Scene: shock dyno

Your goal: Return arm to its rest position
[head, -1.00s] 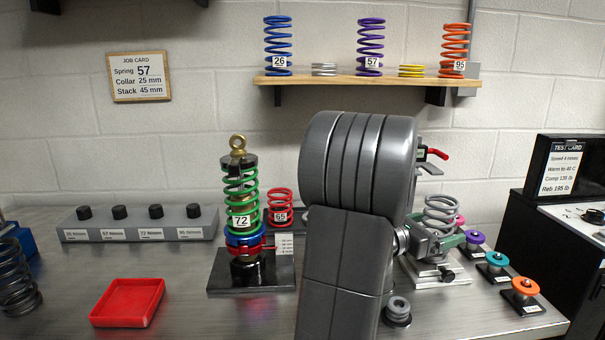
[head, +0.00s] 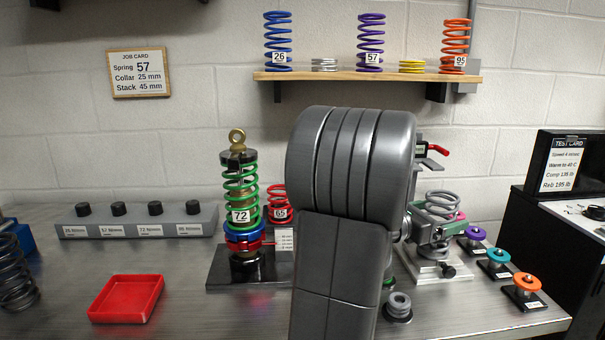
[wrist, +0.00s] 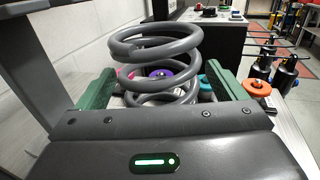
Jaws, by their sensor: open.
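My arm (head: 345,210) rises in the middle of the head view and hides part of the bench. My gripper (head: 437,232) is partly hidden behind it, at the right. In the wrist view my gripper (wrist: 160,75) is open, with a green finger on each side. A grey coil spring (wrist: 155,55) stands in view between and beyond the fingers; I cannot tell whether they touch it. The same grey spring (head: 443,204) shows beside my gripper in the head view, above a pale stand (head: 440,270).
A green-spring shock absorber (head: 241,190) stands left of my arm, with a red spring (head: 277,205) behind. A red tray (head: 126,298) lies at front left. Purple (head: 475,233), teal (head: 498,256) and orange (head: 527,282) knobs stand right. A shelf (head: 340,76) holds several springs above.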

